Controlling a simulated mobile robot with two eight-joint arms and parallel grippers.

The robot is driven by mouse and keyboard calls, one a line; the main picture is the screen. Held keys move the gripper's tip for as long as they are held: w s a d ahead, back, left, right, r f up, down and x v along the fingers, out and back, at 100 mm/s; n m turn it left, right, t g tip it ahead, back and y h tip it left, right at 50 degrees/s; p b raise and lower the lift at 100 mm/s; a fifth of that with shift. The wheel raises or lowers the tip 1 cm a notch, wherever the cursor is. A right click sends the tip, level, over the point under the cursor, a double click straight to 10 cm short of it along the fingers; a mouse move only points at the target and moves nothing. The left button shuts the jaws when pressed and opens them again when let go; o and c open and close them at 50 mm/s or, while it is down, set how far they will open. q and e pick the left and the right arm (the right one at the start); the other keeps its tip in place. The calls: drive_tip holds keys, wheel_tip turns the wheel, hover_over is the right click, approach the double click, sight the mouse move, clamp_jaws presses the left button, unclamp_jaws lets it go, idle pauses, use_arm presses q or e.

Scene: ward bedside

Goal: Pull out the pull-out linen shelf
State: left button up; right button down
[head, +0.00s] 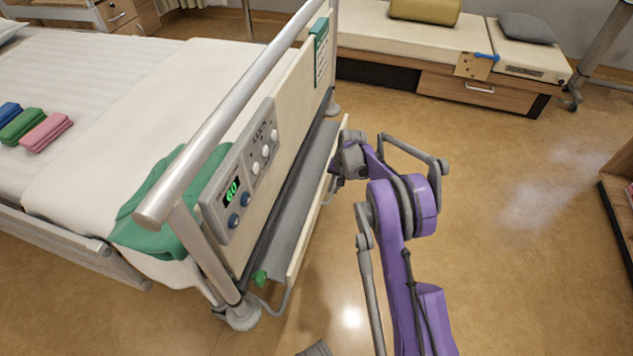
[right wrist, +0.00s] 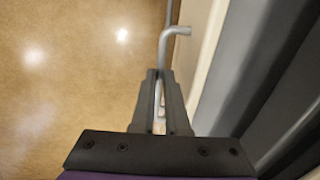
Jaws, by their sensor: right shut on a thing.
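The pull-out linen shelf (head: 292,218) is a long grey tray with a cream front edge, low at the bed's foot end. Its grey surface shows between the footboard and that front edge, so it stands at least partly out. My right gripper (head: 335,172) is at the shelf's front edge, about midway along. In the right wrist view, my right gripper (right wrist: 160,85) is shut on the shelf's grey bar handle (right wrist: 174,33), whose bent end sticks out beyond the fingers. The shelf's pale front edge (right wrist: 208,60) runs just right of the fingers.
The footboard with its control panel (head: 240,180) and thick metal rail (head: 225,115) rises beside the shelf. A green knob (head: 260,278) sits near the shelf's near end. A bench (head: 420,45) with a drawer stands at the back. The floor (head: 500,180) to the right is clear.

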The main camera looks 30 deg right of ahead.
drive_tip(key=s+d, duration=0.9)
drive_tip(key=s, duration=0.2)
drive_tip(key=shift+d+p, duration=0.25)
drive_tip(key=shift+p, duration=0.1)
drive_tip(key=c, duration=1.2)
unclamp_jaws()
wheel_tip(320, 180, up, 11)
drive_tip(key=s+d+p, duration=0.1)
drive_tip(key=p, duration=0.1)
drive_tip(key=shift+s+d+f+p, duration=0.15)
drive_tip(key=shift+s+d+p, duration=0.05)
drive_tip(key=shift+s+p, duration=0.15)
